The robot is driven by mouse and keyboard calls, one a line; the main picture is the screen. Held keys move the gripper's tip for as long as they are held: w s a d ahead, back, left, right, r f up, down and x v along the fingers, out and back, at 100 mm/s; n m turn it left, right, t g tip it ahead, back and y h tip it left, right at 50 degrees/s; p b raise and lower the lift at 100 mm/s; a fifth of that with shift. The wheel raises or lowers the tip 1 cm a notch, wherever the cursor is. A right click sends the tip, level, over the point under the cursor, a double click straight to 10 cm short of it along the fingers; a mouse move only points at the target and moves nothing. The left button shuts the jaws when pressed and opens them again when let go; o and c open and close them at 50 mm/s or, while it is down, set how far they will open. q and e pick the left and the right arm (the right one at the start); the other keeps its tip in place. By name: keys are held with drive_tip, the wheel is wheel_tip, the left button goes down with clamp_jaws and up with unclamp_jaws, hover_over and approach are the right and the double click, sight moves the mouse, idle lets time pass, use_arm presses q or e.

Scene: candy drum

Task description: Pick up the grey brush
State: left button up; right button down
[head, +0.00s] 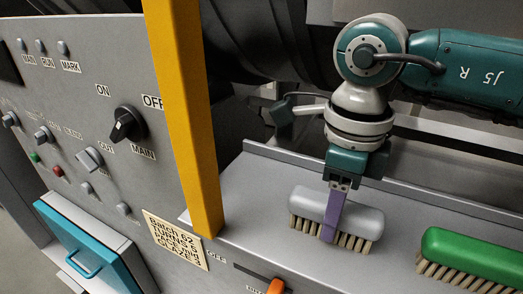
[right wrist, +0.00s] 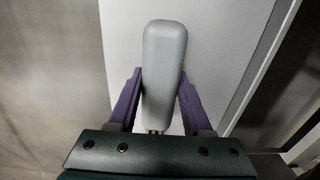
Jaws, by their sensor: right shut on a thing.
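The grey brush (head: 361,219) sits bristles down on the grey ledge (head: 262,187) in the head view. My right gripper (head: 331,232) points down over it, with a purple finger against the near side of the brush. In the right wrist view the grey brush (right wrist: 165,65) lies between the two purple fingers of my right gripper (right wrist: 158,95). The gripper is shut on the brush body. The bristles look close to or on the ledge; I cannot tell whether they touch it. My left gripper is not in view.
A green brush (head: 470,254) lies on the ledge to the right. A yellow post (head: 188,110) stands left of the grey brush. A control panel with a black knob (head: 127,124) and a teal drawer (head: 88,248) is at the left. A raised lip runs along the ledge's back.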

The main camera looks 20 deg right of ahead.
drive_tip(key=shift+r, duration=0.15)
wheel_tip(320, 180, up, 11)
drive_tip(key=b, duration=0.3)
drive_tip(key=shift+w+r, duration=0.1)
drive_tip(key=shift+r, duration=0.05)
wheel_tip(320, 180, up, 8)
drive_tip(key=p, duration=0.1)
drive_tip(key=shift+r, duration=0.25)
drive_tip(key=c, duration=0.9)
unclamp_jaws()
drive_tip(key=c, duration=0.6)
